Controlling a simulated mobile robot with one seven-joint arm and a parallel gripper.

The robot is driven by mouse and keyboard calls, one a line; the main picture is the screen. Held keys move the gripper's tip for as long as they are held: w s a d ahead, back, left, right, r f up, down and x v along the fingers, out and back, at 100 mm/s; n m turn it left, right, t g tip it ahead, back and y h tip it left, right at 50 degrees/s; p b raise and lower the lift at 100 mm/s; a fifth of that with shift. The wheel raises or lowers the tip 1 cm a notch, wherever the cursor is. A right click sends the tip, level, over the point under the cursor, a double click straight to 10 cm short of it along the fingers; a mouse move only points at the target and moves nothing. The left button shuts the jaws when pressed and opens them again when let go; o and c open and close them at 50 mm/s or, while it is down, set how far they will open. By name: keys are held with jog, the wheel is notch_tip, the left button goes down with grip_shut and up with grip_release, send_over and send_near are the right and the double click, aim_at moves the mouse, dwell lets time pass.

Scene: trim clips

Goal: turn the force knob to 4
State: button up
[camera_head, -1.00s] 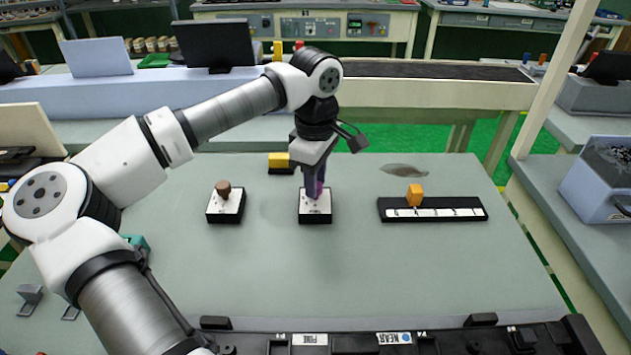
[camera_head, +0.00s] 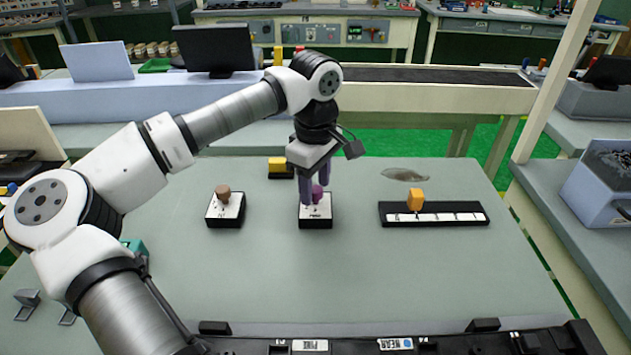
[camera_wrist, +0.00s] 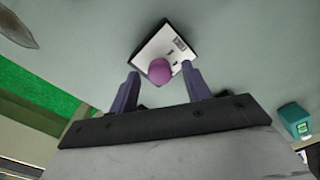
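A small black box with a white face and a round purple knob (camera_head: 318,193) stands in the middle of the grey table. Its small label is too blurred to read for certain. My gripper (camera_head: 315,199) is above this box, pointing down, with its two purple fingers apart. In the wrist view the purple knob (camera_wrist: 159,71) lies between and just beyond the fingertips, and my gripper (camera_wrist: 160,82) is open with nothing held. The fingers partly cover the box in the head view. I cannot read the knob's setting.
A box with a brown knob (camera_head: 223,192) stands to the left. A long black slider panel (camera_head: 450,214) with an orange handle (camera_head: 416,199) is to the right. A yellow-topped block (camera_head: 278,164) sits behind my gripper. A black rail (camera_head: 450,341) lines the near edge. The table's front middle is clear.

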aim_at(316, 189)
notch_tip(316, 189, up, 14)
jog(key=b, duration=0.1)
dwell(0.6)
jog(key=shift+s+f, duration=0.1)
jog(key=shift+f, duration=0.05)
